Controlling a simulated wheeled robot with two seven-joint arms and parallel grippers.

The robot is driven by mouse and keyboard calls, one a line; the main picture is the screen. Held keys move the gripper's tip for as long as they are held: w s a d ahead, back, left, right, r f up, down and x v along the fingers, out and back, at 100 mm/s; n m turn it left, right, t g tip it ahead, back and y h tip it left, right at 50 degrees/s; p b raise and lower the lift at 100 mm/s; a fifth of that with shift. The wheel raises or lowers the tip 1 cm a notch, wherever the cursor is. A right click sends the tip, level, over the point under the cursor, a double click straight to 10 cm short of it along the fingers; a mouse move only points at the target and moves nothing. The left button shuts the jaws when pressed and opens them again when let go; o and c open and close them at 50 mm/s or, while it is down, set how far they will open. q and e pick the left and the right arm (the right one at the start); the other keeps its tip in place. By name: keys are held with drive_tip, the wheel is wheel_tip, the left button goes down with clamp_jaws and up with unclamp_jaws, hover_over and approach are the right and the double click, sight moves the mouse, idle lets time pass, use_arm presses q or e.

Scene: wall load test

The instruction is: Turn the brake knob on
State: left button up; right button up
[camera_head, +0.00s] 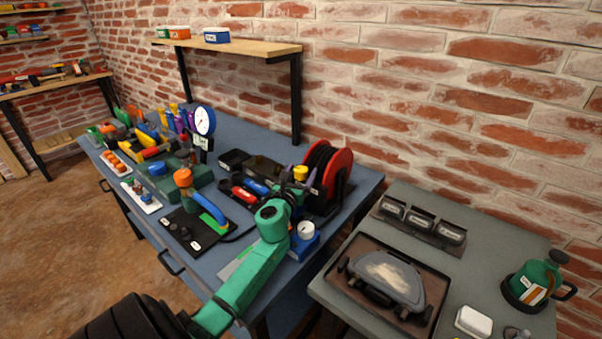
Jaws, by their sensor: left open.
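The red reel with black windings (328,175) stands at the right end of the blue workbench. A small yellow knob (300,173) shows just left of the reel; it looks like the brake knob, but I cannot be sure. My green left arm reaches in from the bottom. My left gripper (290,192) is open, small and dark, just below and left of the yellow knob. I cannot tell whether it touches the knob. The wrist hides part of what is behind it. My right gripper is not in view.
A blue box with a small dial (305,238) sits close beside my arm. A grey table (480,240) holds a tray and green canister. A wooden shelf (228,43) hangs above.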

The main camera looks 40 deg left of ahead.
use_arm(q)
clamp_jaws()
drive_tip(key=shift+a+f+m+t+h+b, duration=0.1)
drive_tip(key=shift+m+t+h+b, duration=0.2)
drive_tip(key=shift+m+h, duration=0.35)
drive_tip(key=m+h+b, duration=0.1)
drive_tip(key=h+b, duration=0.1)
drive_tip(key=h, duration=0.1)
drive_tip(key=m+h+b, duration=0.1)
drive_tip(key=shift+f+m+t+h+b, duration=0.25)
drive_tip(key=shift+m+t+b, duration=0.05)
drive_tip(key=shift+m+b, duration=0.05)
drive_tip(key=shift+r+m+h, duration=0.15)
drive_tip(key=shift+m+h, duration=0.15)
drive_tip(key=shift+h, duration=0.2)
drive_tip(key=shift+r, duration=0.2)
unclamp_jaws()
drive_tip(key=shift+s, duration=0.1)
drive_tip(key=shift+s+f, duration=0.1)
drive_tip(key=shift+s, duration=0.25)
drive_tip(key=s+b, duration=0.1)
drive_tip(key=s, duration=1.2)
drive_tip(key=shift+s+b, duration=0.3)
drive_tip(key=shift+s, duration=0.05)
